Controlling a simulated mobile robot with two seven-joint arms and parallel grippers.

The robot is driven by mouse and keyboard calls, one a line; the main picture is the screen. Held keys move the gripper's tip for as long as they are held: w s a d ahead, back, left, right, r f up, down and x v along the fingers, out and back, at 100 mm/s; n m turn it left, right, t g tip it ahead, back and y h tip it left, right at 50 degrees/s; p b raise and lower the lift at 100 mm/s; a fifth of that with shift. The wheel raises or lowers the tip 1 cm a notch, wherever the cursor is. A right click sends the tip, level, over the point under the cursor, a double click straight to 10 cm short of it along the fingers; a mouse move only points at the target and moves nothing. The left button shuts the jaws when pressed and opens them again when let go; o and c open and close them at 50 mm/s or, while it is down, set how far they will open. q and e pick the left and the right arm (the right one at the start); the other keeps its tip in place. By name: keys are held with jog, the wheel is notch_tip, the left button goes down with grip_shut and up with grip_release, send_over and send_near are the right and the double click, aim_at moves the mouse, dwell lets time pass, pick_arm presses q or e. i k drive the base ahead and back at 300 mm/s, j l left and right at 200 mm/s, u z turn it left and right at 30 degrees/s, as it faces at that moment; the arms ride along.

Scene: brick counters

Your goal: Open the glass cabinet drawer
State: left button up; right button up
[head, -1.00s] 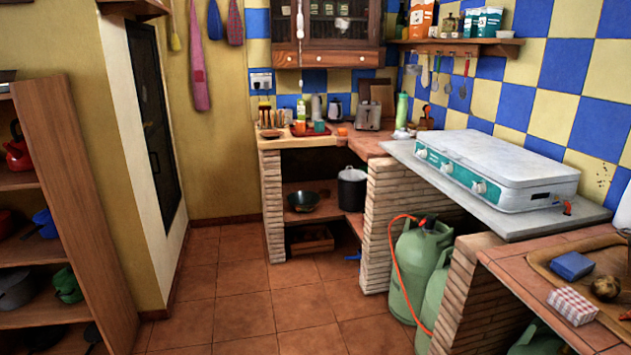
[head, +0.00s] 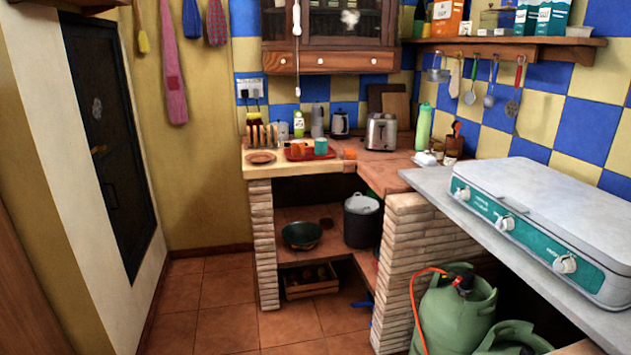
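A wooden wall cabinet (head: 277,31) with glass doors hangs on the back wall, above the corner counter. Its drawer (head: 331,61) is the wide wooden front along the bottom, with several small white knobs; it looks shut. A white cord or stick (head: 297,30) hangs in front of the cabinet's left part and crosses the drawer front. Neither of my grippers shows in the head view.
A brick counter (head: 262,240) stands below the cabinet, with a toaster (head: 381,131), kettle (head: 340,124) and red tray (head: 300,152) on it. A white stove (head: 550,205) and green gas bottles (head: 452,312) are at right. Tiled floor (head: 205,300) is clear ahead.

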aim_at(309, 61)
jog(key=i, duration=1.4)
jog(key=i+u, duration=0.2)
jog(key=i, duration=0.2)
jog(key=i+l+u, duration=0.2)
jog(key=i, duration=0.2)
jog(key=i+l+u, duration=0.25)
jog(key=i+j, duration=0.1)
